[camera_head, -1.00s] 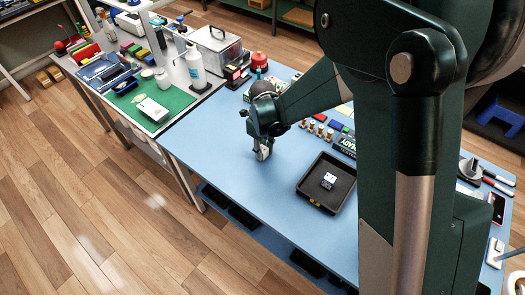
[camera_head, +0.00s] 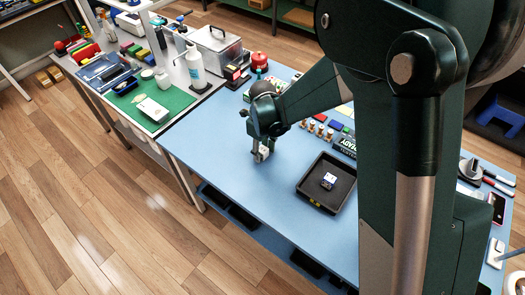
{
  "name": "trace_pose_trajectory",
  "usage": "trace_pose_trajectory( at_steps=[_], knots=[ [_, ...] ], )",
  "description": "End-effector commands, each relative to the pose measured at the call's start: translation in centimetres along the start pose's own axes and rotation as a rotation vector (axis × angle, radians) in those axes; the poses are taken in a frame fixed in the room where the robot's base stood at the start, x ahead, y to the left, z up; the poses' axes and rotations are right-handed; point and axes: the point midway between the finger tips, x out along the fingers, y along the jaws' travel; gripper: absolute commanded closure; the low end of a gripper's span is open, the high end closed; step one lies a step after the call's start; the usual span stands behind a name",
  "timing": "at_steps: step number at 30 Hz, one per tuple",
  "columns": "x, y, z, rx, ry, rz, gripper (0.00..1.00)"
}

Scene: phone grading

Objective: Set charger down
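My gripper (camera_head: 261,154) points down over the left part of the blue table, left of the black tray (camera_head: 312,200). A small pale piece shows at its fingertips, close to the table surface. It may be the charger, but it is too small to tell it from the fingers. I cannot tell whether the fingers are open or shut, or whether the piece touches the table. A small white and dark item (camera_head: 329,180) lies in the black tray.
The blue table (camera_head: 220,165) is clear in front of and left of my gripper. Several small brass-coloured pieces (camera_head: 318,128) and coloured blocks stand behind the tray. A green mat (camera_head: 178,98) with a white box is on the bench at left. Phones lie at the far right.

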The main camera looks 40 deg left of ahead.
Motion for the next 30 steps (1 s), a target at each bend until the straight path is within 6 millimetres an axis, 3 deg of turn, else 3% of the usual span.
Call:
trace_pose_trajectory(
  at_steps=[8, 24, 30],
  knots=[
    [-2.2, 0.0, 0.0, 0.000, 0.000, 0.000, 0.61],
    [-10.1, 0.0, 0.0, 0.000, 0.000, 0.000, 0.61],
    [-11.7, 0.0, 0.0, 0.000, 0.000, 0.000, 0.61]
  ],
)
